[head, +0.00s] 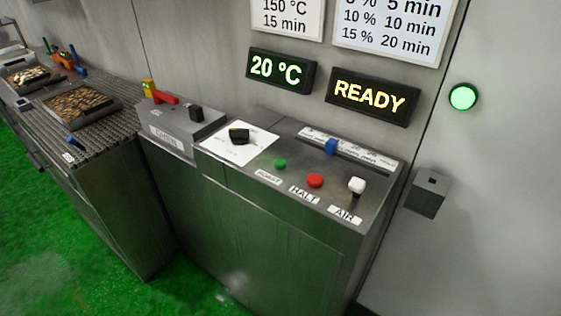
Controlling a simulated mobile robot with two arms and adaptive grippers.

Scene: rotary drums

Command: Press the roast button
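The roast button is a small green button (280,164) on the sloped top of the metal control console (290,215). A label reading "ROAST" (268,176) lies just in front of it. To its right are a red button (315,181) behind a "HALT" label and a white-topped lever (357,186) behind an "AIR" label. Neither of my grippers shows in the head view.
A black knob (239,136) on a white plate and a blue slider (331,146) are also on the console. Displays read "20 °C" (281,71) and "READY" (372,97). A green lamp (463,97) glows. Trays (80,103) stand on the left counter. Green floor (215,285) is open in front.

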